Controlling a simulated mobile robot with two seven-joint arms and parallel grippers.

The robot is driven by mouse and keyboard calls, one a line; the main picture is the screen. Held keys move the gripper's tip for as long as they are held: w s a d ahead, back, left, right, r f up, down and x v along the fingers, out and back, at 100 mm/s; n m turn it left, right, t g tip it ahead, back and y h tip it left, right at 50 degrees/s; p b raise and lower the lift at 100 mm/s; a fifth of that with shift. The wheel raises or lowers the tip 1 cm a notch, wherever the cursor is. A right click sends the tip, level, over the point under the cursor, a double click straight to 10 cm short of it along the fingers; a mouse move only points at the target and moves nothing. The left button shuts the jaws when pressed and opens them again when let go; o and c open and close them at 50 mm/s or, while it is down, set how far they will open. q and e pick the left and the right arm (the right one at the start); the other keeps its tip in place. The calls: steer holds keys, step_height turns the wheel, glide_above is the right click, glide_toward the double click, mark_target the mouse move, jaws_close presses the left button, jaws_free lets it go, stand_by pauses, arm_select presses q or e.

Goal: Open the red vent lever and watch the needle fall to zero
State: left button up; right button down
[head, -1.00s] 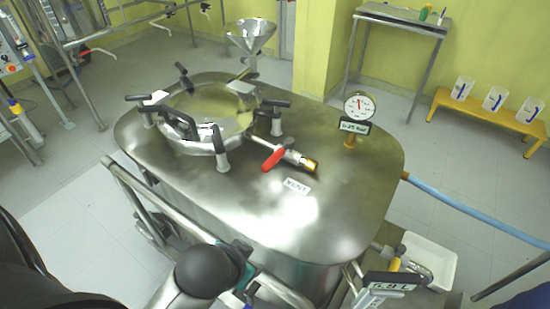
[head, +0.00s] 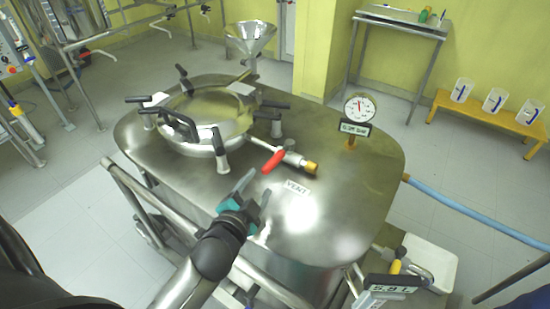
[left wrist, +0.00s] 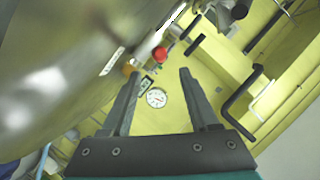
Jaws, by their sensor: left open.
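The red vent lever (head: 273,160) sits on a metal valve pipe with a brass end (head: 310,167) on top of the steel tank (head: 340,210). It lies at a slant across the pipe; the left wrist view also shows its red end (left wrist: 160,54). My left gripper (head: 257,188) is open and empty over the tank's near edge, just short of the lever and apart from it. The pressure gauge (head: 360,108) stands upright behind, its needle pointing up, slightly left. Its display (head: 354,128) reads about 0.25 bar. The gauge shows between the fingers in the left wrist view (left wrist: 156,97).
A round hatch (head: 205,110) with black clamp handles lies left of the valve. A VENT label (head: 297,188) is on the lid. A rail (head: 150,205) runs along the tank's near side. A blue hose (head: 465,210) leaves to the right.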

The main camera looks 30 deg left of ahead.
mark_target(275, 158)
arm_select(q)
steer(key=b+x, duration=0.2)
steer(key=x, duration=1.2)
steer(key=shift+w+a+b, duration=0.1)
steer(key=shift+w+b, duration=0.05)
steer(key=shift+b, duration=0.2)
jaws_close()
stand_by(0.9)
